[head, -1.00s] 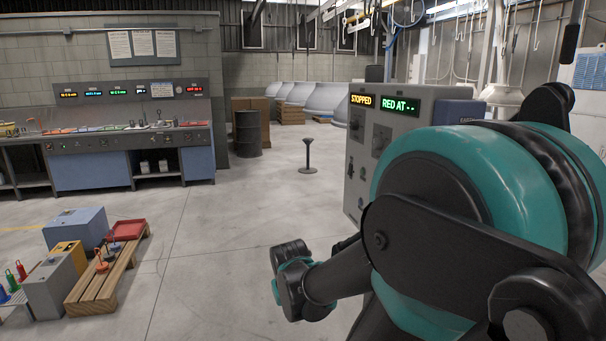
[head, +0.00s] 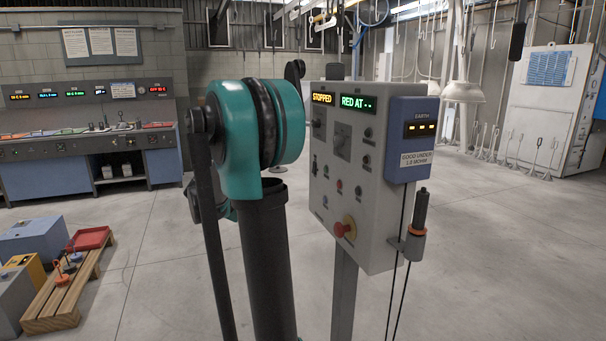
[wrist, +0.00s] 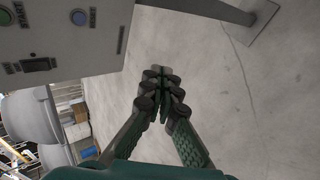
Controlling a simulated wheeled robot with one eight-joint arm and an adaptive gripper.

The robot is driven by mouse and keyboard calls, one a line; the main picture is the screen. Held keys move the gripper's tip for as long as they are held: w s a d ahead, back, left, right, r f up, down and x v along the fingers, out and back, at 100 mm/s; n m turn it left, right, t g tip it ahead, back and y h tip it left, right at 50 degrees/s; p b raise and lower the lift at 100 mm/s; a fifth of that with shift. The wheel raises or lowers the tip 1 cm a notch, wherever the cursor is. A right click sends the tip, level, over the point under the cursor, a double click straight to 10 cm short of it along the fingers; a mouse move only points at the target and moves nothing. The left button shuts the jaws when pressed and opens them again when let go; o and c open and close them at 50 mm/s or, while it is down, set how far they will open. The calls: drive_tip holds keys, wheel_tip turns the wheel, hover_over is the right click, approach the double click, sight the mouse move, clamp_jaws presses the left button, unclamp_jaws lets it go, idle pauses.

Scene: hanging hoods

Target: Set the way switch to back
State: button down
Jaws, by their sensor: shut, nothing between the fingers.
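The grey control panel (head: 377,215) stands on a post at the centre right in the head view, with STOPPED and RED AT displays, several knobs and buttons, and a red knob on yellow. Its lower part shows in the wrist view (wrist: 98,48), with a dark switch (wrist: 38,64) beside a green and a blue button. I cannot read the labels well enough to tell which control is the way switch, or its setting. My gripper (wrist: 162,78) is shut and empty in the wrist view, over bare floor and apart from the panel. In the head view my arm hides it.
A blue EARTH box (head: 409,165) is on the panel's right side, with a black-handled probe (head: 421,212) and cables below. A wooden pallet (head: 65,298) with a red tray (head: 89,238) lies at left. A long console (head: 90,150) stands behind. Floor at right is clear.

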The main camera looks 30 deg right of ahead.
sight(313, 172)
drive_tip(key=w+d+r+m+g+h, duration=0.1)
drive_tip(key=w+d+r+g+h, duration=0.1)
drive_tip(key=w+d+r+h, duration=0.1)
drive_tip(key=w+d+r+m+g+h, duration=0.1)
drive_tip(key=w+d+r+g+h, duration=0.1)
drive_tip(key=w+d+r, duration=0.3)
drive_tip(key=w+r+h, duration=0.1)
drive_tip(key=w+r, duration=0.2)
drive_tip(key=r, duration=0.1)
drive_tip(key=x, duration=1.4)
